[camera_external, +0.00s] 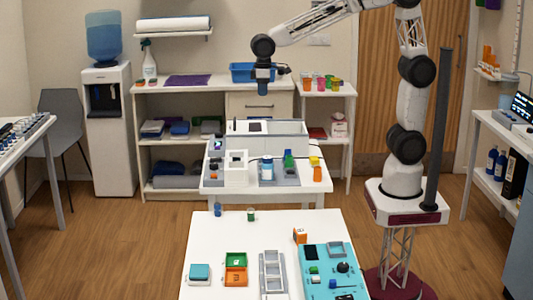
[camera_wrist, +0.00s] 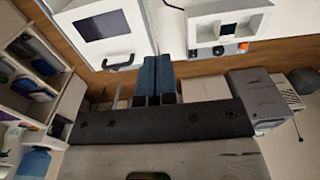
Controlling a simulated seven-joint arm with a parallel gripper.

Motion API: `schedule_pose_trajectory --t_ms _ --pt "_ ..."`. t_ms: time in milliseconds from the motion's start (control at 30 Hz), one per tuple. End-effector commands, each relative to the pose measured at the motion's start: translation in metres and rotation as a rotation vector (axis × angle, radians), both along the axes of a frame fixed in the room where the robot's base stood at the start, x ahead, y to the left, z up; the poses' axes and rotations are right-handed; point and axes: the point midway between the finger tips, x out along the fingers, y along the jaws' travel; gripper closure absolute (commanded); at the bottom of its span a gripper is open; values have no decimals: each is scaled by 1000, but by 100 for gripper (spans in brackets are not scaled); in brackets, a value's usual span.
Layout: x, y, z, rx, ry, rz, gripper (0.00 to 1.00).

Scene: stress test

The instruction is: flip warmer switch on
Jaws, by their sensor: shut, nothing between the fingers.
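My gripper (camera_external: 263,88) hangs pointing down above the back bench (camera_external: 215,180), level with the blue bin behind it. In the wrist view its two blue fingers (camera_wrist: 156,60) lie side by side, shut and empty. A white unit with a dark screen and a black handle (camera_wrist: 121,63) is at the upper left. To the right is a white unit with a recess (camera_wrist: 205,30); a small dark switch-like part (camera_wrist: 218,50) and an orange knob (camera_wrist: 243,46) are on its front. I cannot tell which unit is the warmer. The fingers appear apart from both.
The back bench carries a large pale box (camera_external: 290,129), a white stand (camera_external: 236,175) and small bottles. The front table (camera_external: 210,230) holds trays and a teal board (camera_external: 315,258). A shelf with a blue bin (camera_external: 242,73) stands behind. Air around my gripper looks clear.

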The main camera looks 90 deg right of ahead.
Motion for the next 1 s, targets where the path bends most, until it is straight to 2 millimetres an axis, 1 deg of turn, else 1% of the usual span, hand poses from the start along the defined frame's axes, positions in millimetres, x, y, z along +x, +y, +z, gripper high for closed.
schedule_pose_trajectory --t_ms 33,100,267,500,800,1000 --pt "11 3 -4 0 9 1 100" --pt "24 7 -7 -1 17 2 100" --pt "53 17 -16 -1 35 4 100" --pt "97 31 -34 -2 68 6 100" --pt "148 51 -60 -5 104 8 100" --pt "178 63 -78 -7 125 9 100"
